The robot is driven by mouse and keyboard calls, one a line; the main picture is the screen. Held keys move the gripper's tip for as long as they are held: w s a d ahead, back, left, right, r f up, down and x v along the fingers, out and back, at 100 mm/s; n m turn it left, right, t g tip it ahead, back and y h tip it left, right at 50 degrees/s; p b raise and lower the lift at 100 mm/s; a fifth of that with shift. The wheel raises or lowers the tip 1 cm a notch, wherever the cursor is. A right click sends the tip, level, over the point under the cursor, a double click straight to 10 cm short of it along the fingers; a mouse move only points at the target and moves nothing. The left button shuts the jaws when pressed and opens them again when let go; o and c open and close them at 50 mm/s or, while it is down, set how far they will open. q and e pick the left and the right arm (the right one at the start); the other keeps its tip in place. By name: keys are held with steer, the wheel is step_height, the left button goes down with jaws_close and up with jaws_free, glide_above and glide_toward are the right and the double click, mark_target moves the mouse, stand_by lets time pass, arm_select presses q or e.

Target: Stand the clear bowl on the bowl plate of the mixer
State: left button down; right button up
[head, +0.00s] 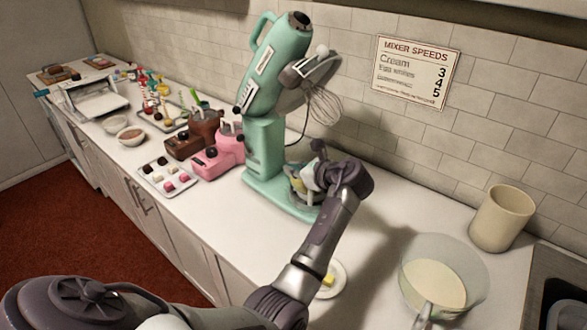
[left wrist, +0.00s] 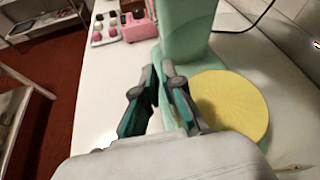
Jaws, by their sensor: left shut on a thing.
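The clear bowl (head: 478,268), with something pale cream in it, stands at the front right of the counter, apart from my left gripper. The mint mixer (head: 265,150) stands against the wall with its head tilted up and its whisk raised. My left gripper (head: 300,178) is down at the mixer's base, mostly covering the bowl plate. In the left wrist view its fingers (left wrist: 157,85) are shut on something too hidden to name. A flat yellow disc (left wrist: 235,105) lies right of the fingers, beside the mixer column. My right gripper is not in view.
A cream crock (head: 502,218) stands behind the bowl, by the dark sink edge. A small saucer with a yellow piece (head: 329,281) lies below my left arm. Pink and brown machines (head: 218,155) and a sweets tray (head: 168,176) stand left.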

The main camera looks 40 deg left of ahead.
arm_select(q)
steer(key=shift+f, duration=0.3)
stand_by(0.4)
steer(key=c, duration=1.2)
jaws_free()
steer(key=shift+f, duration=0.15)
steer(key=v, duration=0.7)
steer(key=shift+d+r, duration=0.2)
steer(key=shift+d, duration=0.05)
